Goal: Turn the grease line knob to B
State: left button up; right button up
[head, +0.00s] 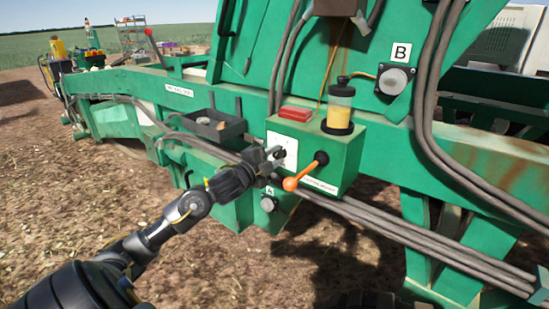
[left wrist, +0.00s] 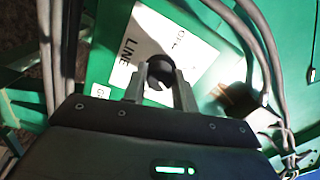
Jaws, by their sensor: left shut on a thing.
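The grease line knob (left wrist: 158,70) is a small dark round knob in front of a white label plate (head: 283,150) on the green box. My left gripper (head: 274,155) is shut on the knob; in the left wrist view its two fingers (left wrist: 160,84) stand on either side of it. The plate also shows in the left wrist view (left wrist: 172,35), with "LINE" legible. The knob's pointing direction cannot be told. A B sign (head: 401,52) is above a round grey fitting (head: 394,79) at the upper right. An A sign (head: 269,190) is above another fitting (head: 268,204) below. My right gripper is not in view.
An orange-handled lever (head: 305,172) sticks out just right of the knob. A grease reservoir (head: 339,110) and a red block (head: 296,114) sit on top of the box. A dark tray (head: 214,127) is left of it. Thick hoses (head: 400,245) run below.

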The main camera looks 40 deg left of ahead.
pick_arm(q)
jog(key=o, duration=1)
jog(key=shift+s, duration=0.1)
jog(key=shift+s+f, duration=0.15)
jog(key=shift+s, duration=0.15)
jog(key=shift+s+d+b, duration=0.1)
jog(key=shift+s+b, duration=0.85)
jog(key=shift+s, duration=4.05)
